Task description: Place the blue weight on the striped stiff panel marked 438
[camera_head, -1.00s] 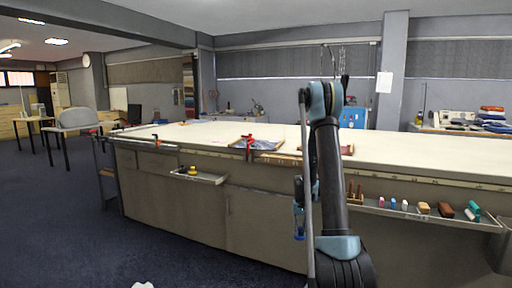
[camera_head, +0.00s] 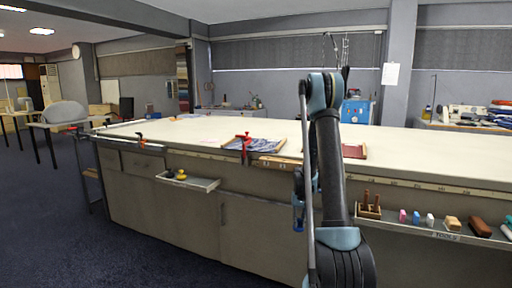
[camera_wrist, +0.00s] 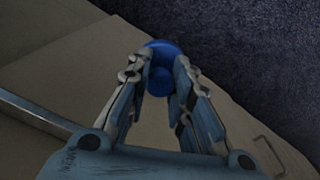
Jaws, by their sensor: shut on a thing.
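The blue weight (camera_wrist: 162,52) is a round blue piece between the fingertips of my gripper (camera_wrist: 161,68) in the wrist view. My gripper is shut on it. In the head view my arm hides most of the gripper, and a small blue part shows left of the arm, in front of the table's side. A wood-edged panel with a bluish patterned face (camera_head: 262,145) lies on the table, left of my arm. A reddish panel (camera_head: 353,151) lies right of my arm, partly hidden by it. No mark 438 or clear stripes can be read on either.
The long pale table (camera_head: 440,155) has much bare top. A red clamp (camera_head: 244,146) stands at its front edge by the bluish panel. A small tray (camera_head: 205,186) with a yellow item and a tool shelf (camera_head: 437,234) with several items jut out from the front.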

